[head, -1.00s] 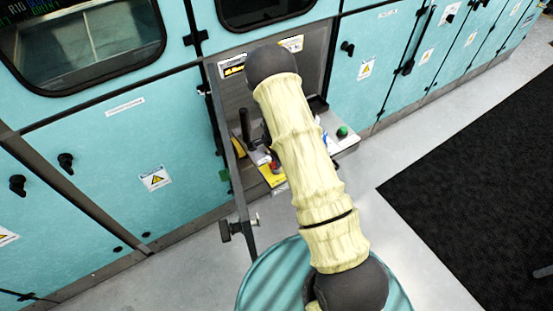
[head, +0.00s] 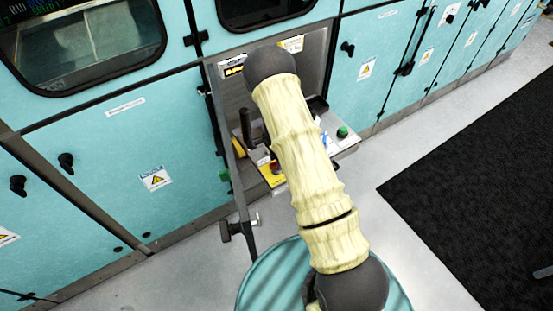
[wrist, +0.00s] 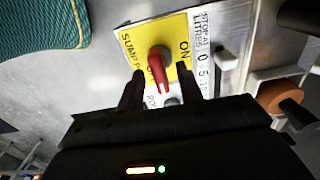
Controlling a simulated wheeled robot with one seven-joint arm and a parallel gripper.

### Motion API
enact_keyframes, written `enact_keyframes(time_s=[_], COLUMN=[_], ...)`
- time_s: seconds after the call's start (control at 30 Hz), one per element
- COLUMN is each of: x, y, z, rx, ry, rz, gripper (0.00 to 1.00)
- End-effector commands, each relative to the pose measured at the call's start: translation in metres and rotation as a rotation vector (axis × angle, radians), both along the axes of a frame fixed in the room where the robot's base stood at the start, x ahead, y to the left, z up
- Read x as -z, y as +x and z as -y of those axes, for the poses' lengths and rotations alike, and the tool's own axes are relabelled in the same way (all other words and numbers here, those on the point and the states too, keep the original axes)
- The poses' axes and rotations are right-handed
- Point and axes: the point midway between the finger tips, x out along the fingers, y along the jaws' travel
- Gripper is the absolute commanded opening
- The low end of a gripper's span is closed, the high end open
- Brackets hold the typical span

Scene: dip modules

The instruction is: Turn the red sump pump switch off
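The red sump pump switch (wrist: 159,70) sits on a yellow plate (wrist: 136,32) in the wrist view, with ON printed to its right and a partly covered OFF to its left. Its red handle points down the picture, toward my gripper. My gripper (wrist: 160,76) is open, with one dark finger on each side of the handle. I cannot tell whether either finger touches it. In the head view the switch (head: 277,167) and yellow plate (head: 273,181) show small beside my arm. My gripper is mostly hidden there.
Blue cabinets (head: 110,150) line the back. An orange-brown knob (wrist: 276,97) is right of my gripper.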

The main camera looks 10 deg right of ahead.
Motion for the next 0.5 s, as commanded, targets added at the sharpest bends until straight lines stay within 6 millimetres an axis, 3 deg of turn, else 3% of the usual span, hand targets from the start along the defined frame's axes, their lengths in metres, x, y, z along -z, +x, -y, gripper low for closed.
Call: enact_keyframes(time_s=[0.27,0.5], x=[-0.015,-0.057], y=[0.001,0.001], z=[0.0,0.0], rx=[-0.002,-0.001], ry=[-0.001,0.0], rz=[0.003,0.005], gripper=[0.36,0.36])
